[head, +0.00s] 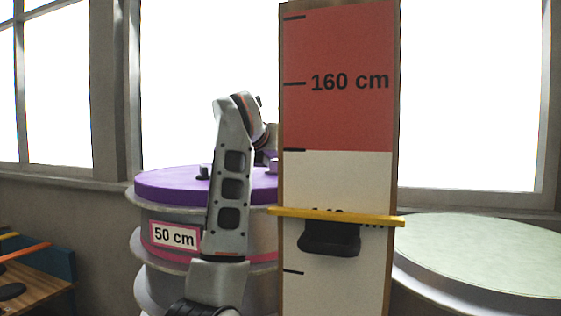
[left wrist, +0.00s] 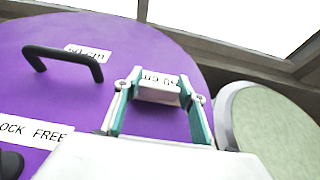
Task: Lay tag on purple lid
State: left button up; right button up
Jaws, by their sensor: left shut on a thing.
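The purple lid (head: 165,184) tops a round stack behind my left arm in the head view. It fills much of the left wrist view (left wrist: 115,32), with a black handle (left wrist: 65,55) and white labels on it. My left gripper (left wrist: 161,92) is shut on a small white tag (left wrist: 157,94) with upside-down lettering, over the lid's right part. I cannot tell whether the tag touches the lid. In the head view the tall board hides most of this gripper. My right gripper is not in view.
The tall red and white measuring board (head: 340,180) stands in front, with a yellow bar (head: 375,220) and black grip (head: 330,239) across it. A pale green round top (head: 490,255) stands right. A "50 cm" sign (head: 173,236) is on the stack's side. A wooden bench (head: 45,283) is at left.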

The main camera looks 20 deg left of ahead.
pick_arm(q)
jog(key=shift+f, duration=0.1)
jog(key=o, duration=0.8)
jog(key=shift+f, duration=0.1)
jog(key=shift+c, duration=0.2)
jog(key=o, duration=0.4)
